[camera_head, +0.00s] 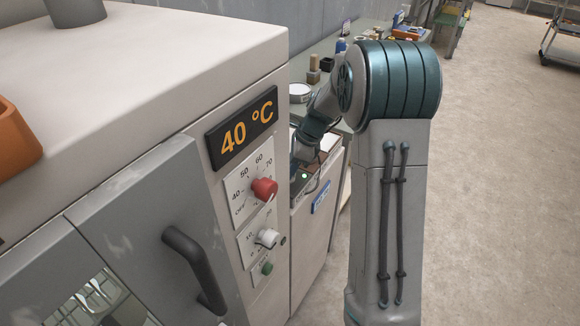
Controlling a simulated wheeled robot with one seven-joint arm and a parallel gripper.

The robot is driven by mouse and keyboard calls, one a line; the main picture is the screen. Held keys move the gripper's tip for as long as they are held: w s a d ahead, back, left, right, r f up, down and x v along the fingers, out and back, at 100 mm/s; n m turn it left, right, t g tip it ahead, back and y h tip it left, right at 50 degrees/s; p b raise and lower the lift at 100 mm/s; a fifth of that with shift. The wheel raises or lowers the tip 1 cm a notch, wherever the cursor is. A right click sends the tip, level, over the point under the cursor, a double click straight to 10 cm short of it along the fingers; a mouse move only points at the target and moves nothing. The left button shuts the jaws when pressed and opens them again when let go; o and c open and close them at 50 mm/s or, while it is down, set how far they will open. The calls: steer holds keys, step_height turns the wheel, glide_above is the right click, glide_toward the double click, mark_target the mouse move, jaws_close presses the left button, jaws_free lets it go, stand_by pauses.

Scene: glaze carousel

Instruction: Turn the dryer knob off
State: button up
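The red dryer knob (264,189) sticks out from a white dial plate (240,197) on the dryer's front. The dial is marked Off, 40, 50, 60 and 70; the knob's pointer is too small to read. The orange display (240,127) above it reads 40 °C. My arm (399,85) rises at the right and bends down to the left, behind the dryer's right front edge. The far end of my arm, near my gripper (307,158), is partly hidden there, apart from the knob in the picture. Its fingers cannot be made out.
A white knob (267,238) and a green button (266,268) sit below the red knob. A dark door handle (195,268) juts out at the left. A bench (372,30) with jars stands behind. Open floor (500,180) lies at the right.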

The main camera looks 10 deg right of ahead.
steer(key=shift+a+f, duration=0.1)
steer(key=shift+f, duration=0.1)
jaws_close()
